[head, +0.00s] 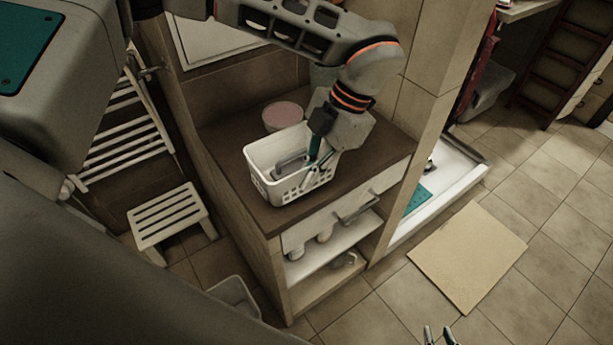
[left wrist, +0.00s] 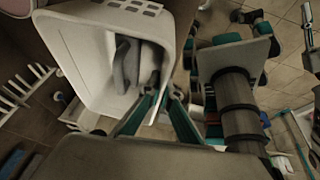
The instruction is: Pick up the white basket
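The white basket (head: 290,170) stands upright on the brown counter (head: 240,140). It has slotted holes in its walls and a grey item (head: 291,163) inside. My left gripper (head: 316,168) is at the basket's right side wall. In the left wrist view, the basket (left wrist: 85,50) fills the upper left. There my left gripper (left wrist: 164,92) has one finger inside the wall and one outside, closed in on it. My right gripper (head: 437,336) shows only its fingertips at the bottom edge of the head view. The tips are apart with nothing seen between them.
A pink-topped round container (head: 283,114) stands behind the basket. The counter has a drawer (head: 345,205) and open shelves with small items. A white slatted stool (head: 168,216) stands at left. A beige mat (head: 468,256) lies on the tiled floor at right, with free floor around it.

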